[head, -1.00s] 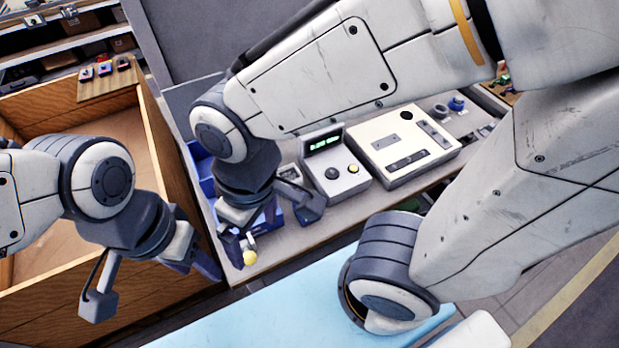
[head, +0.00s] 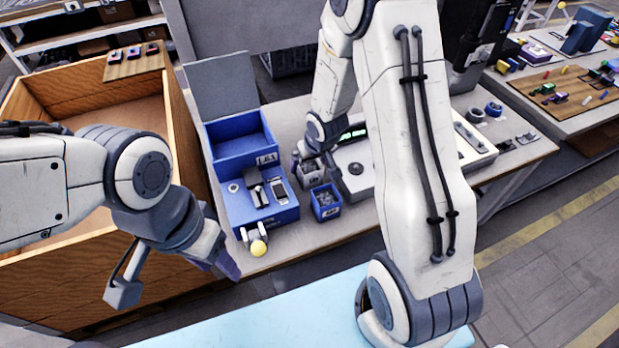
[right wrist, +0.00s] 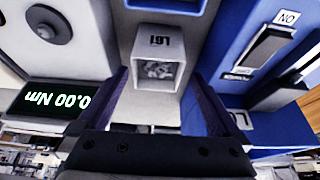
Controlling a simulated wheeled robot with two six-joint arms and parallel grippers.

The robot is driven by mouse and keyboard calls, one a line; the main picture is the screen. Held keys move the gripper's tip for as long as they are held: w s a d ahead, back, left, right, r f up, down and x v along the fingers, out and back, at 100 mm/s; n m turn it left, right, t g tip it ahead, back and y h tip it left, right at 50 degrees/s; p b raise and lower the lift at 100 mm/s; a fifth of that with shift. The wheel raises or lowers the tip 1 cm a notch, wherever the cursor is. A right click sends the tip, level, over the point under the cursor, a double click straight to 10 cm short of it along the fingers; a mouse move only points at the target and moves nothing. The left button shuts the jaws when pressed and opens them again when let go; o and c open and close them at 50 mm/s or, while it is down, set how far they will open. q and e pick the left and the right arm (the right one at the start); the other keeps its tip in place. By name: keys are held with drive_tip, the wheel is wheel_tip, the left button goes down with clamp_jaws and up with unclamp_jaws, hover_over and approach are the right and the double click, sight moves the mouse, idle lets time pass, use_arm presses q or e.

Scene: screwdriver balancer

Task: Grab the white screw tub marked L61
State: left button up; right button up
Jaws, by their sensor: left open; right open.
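The white screw tub marked L61 (right wrist: 160,41) shows in the right wrist view with its label upside down and grey screws inside. In the head view the tub (head: 311,174) stands on the bench beside the torque tester, partly hidden by my right gripper (head: 312,158). My right gripper (right wrist: 162,78) is open, with one finger on each side of the tub in the wrist view. I cannot tell whether the fingers touch it. My left gripper (head: 173,279) is open and empty in front of the wooden crate, away from the tub.
A blue tub of screws (head: 326,204) stands just in front of the white one. A blue fixture with a bin (head: 240,150) stands close on the left. The tester with a green display (head: 352,165) is on the right.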

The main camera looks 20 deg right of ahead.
sight(308, 169)
drive_tip(key=shift+d+x, duration=0.15)
drive_tip(key=shift+x, duration=1.4)
drive_tip(key=shift+d+x, duration=0.1)
drive_tip(key=shift+x, duration=1.45)
drive_tip(key=c, duration=1.5)
drive_tip(key=shift+r, duration=0.1)
